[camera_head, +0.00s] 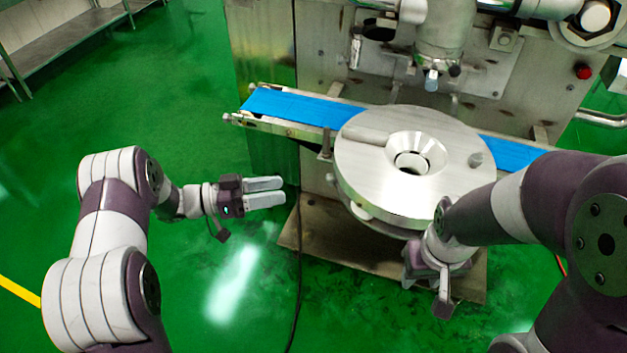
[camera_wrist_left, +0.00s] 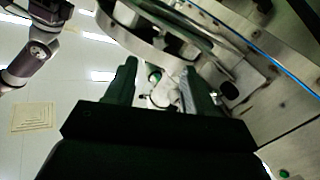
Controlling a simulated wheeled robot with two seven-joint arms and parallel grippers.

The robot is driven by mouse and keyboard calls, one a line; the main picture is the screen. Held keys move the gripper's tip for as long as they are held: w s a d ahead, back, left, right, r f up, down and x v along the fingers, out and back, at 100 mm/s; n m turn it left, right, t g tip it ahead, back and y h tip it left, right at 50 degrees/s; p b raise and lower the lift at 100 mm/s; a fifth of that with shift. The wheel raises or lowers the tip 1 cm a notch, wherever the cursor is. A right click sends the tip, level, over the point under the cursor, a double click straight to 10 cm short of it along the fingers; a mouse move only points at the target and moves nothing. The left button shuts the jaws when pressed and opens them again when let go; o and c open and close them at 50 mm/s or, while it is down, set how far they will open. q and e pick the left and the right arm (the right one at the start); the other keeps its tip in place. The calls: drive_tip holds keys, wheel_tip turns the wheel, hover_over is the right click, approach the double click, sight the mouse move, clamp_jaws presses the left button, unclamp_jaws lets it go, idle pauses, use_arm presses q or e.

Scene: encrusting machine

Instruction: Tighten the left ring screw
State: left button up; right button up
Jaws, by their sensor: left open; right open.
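The encrusting machine has a round metal disc (camera_head: 370,160) with a ring-shaped opening in its middle. A small pale rounded part (camera_head: 360,211) shows under the disc's left front rim; I cannot tell whether it is the left ring screw. My left gripper (camera_head: 284,191) is open and empty, left of the disc and apart from it, fingers pointing right. In the left wrist view its fingers (camera_wrist_left: 158,90) frame a pale rounded part (camera_wrist_left: 162,98) beyond them. My right gripper (camera_head: 425,285) is low in front of the disc, its fingers largely hidden; no held object shows.
A blue conveyor belt (camera_head: 300,107) runs behind the disc on both sides. The machine head (camera_head: 443,35) with small knobs hangs above the disc. A red button (camera_head: 583,72) is at the right. Green floor is free left of the machine; a dark cable (camera_head: 297,270) hangs near my left fingertips.

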sight(332, 181)
use_arm(q)
drive_tip(key=x, duration=1)
drive_tip(key=shift+d, duration=0.1)
clamp_jaws()
